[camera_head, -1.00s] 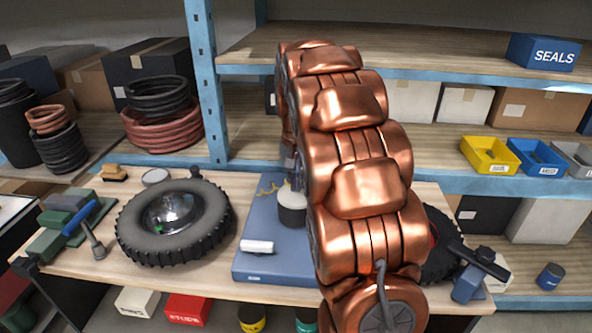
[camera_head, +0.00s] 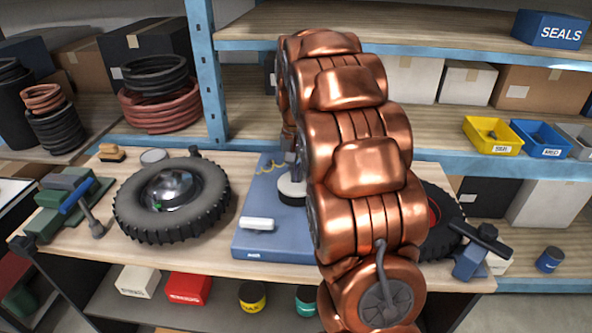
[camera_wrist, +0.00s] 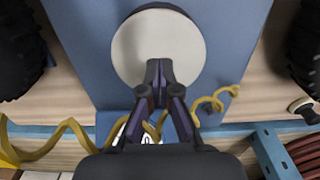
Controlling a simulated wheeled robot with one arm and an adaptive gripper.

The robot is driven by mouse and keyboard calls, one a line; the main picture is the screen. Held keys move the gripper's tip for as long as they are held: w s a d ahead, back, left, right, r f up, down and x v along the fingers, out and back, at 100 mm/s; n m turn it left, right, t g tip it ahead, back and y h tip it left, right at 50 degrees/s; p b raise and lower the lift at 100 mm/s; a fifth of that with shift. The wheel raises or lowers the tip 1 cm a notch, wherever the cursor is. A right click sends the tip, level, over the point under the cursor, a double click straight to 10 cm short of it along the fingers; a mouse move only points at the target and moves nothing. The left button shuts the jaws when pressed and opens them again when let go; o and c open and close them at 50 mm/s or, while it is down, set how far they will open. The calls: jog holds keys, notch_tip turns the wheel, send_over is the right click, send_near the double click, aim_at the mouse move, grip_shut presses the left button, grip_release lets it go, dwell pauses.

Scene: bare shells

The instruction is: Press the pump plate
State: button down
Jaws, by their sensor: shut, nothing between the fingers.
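The pump plate (camera_head: 291,189) is a white disc with a dark rim on a blue base (camera_head: 262,242), partly hidden by my copper arm in the head view. It sits low, with only a thin dark band under it. In the wrist view the plate (camera_wrist: 190,38) fills the upper middle. My gripper (camera_wrist: 158,66) is shut and empty, with its fingertips over the plate's near part, seemingly touching it. In the head view the gripper is mostly hidden behind my arm, just above the plate.
A yellow coiled hose (camera_wrist: 65,135) lies by the base. A white cylinder (camera_head: 257,223) lies on it. A tyre (camera_head: 172,200) is left of the base; another (camera_head: 440,215) is right, partly behind my arm. Shelves stand behind.

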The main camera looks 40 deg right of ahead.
jog(key=shift+s+f, duration=0.1)
jog(key=shift+f, duration=0.05)
notch_tip(320, 180, up, 4)
jog(key=shift+r+p, duration=0.15)
jog(key=shift+p, duration=0.25)
notch_tip(320, 180, up, 10)
jog(key=b, duration=0.3)
dwell(0.4)
dwell(0.5)
jog(key=s+a+f+n, duration=0.2)
jog(key=s+a+f, duration=0.4)
jog(key=s, duration=0.4)
jog(key=s+a+f+n+g, duration=0.1)
jog(key=s+a+f+n, duration=0.2)
jog(key=s+a+f, duration=0.2)
jog(key=s+a+f+n, duration=0.3)
jog(key=s+a+f, duration=0.3)
jog(key=s+a, duration=0.4)
jog(key=s, duration=0.6)
jog(key=shift+a+f+g, duration=0.25)
jog(key=shift+f+g, duration=0.1)
jog(key=shift+g, duration=0.05)
dwell(0.4)
